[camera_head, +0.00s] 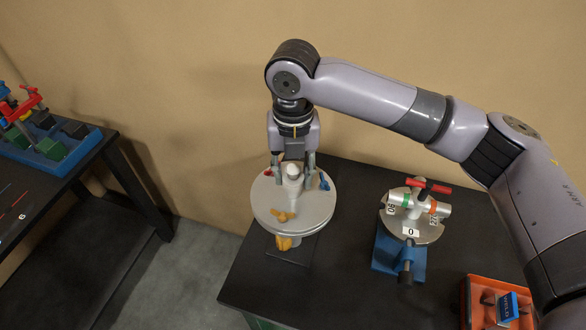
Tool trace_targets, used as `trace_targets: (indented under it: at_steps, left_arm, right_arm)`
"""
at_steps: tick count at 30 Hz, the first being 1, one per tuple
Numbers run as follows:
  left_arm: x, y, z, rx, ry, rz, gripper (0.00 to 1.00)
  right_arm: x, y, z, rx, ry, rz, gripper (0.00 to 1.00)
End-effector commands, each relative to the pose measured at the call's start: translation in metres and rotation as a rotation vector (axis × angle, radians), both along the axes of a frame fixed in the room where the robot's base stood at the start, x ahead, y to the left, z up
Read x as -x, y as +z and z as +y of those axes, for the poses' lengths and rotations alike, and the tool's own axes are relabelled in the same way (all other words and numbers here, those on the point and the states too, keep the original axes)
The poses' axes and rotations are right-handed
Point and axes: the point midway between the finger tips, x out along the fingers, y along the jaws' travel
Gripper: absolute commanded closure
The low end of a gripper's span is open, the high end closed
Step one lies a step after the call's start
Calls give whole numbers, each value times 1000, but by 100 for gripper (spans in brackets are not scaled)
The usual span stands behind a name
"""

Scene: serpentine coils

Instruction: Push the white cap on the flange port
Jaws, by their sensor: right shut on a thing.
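A round light-grey flange disc (262,205) stands on the black table. A small whitish cap-like piece (292,171) stands upright near the middle of its top, at the flange port. My right gripper (293,178) points straight down over the disc, its fingers on either side of the white cap, shut on it. Whether the cap is fully seated cannot be made out, as the fingers and the cap itself hide the port. Orange-yellow fittings (284,217) show on the disc's front part, with a red one and a blue one at its sides. My left gripper is out of view.
To the right, a blue stand (385,252) holds a metal dial with red and green parts and number labels. An orange bin (470,310) sits at the lower right. Another black table with a blue tray (72,160) is at the left.

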Motion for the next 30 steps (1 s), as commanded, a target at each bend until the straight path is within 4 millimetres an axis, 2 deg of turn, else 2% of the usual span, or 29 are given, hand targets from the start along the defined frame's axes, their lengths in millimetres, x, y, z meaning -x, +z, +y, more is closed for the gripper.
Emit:
trace_targets:
  at_steps: [27,28,30]
  left_arm:
    - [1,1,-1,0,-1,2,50]
    - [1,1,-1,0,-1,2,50]
    - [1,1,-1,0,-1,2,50]
  right_arm:
    - [1,-15,-1,2,-1,3,92]
    - [1,-15,-1,2,-1,3,62]
    - [1,-15,0,2,0,3,58]
